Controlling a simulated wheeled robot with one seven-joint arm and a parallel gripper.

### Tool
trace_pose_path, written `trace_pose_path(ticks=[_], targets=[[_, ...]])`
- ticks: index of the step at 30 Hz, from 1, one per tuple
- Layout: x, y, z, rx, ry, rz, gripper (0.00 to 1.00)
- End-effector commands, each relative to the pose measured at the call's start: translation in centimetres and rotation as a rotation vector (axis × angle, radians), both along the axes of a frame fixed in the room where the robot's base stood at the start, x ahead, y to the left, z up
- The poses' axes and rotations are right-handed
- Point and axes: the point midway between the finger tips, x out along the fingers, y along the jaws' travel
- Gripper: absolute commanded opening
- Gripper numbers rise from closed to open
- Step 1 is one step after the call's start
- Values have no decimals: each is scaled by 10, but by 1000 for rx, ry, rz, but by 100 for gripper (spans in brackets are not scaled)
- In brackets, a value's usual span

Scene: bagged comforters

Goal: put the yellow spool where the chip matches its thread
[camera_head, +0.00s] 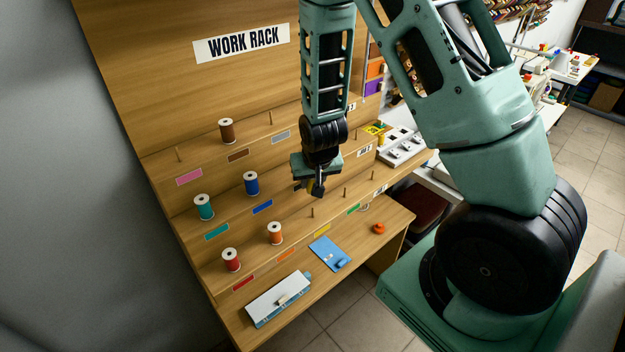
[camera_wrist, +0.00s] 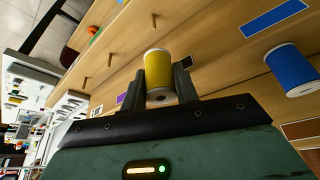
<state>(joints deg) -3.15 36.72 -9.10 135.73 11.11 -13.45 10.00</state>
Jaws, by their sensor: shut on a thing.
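My gripper (camera_wrist: 158,88) is shut on the yellow spool (camera_wrist: 158,68) in the wrist view, a jaw on each side of it. In the head view my gripper (camera_head: 317,190) hangs over the right part of the rack, and the spool cannot be made out there. The yellow chip (camera_head: 322,229) is on the lowest tier, between the orange chip (camera_head: 286,253) and the green chip (camera_head: 353,208). A bare peg (camera_head: 312,212) stands behind the yellow chip. My gripper is above and behind that peg.
The lowest tier holds a red spool (camera_head: 231,260) and an orange spool (camera_head: 275,233). The middle tier holds a teal spool (camera_head: 204,207) and a blue spool (camera_head: 251,183); a brown spool (camera_head: 226,130) stands on top. A blue pad (camera_head: 330,253) and clipboard (camera_head: 278,299) lie in front.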

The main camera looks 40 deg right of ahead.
Motion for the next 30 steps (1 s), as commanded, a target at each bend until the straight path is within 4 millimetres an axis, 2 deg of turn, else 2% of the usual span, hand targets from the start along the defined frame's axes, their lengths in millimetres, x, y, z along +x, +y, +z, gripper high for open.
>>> trace_pose_path(ticks=[21,30], targets=[[0,0,-48,0,0,1,8],[0,0,-52,0,0,1,8]])
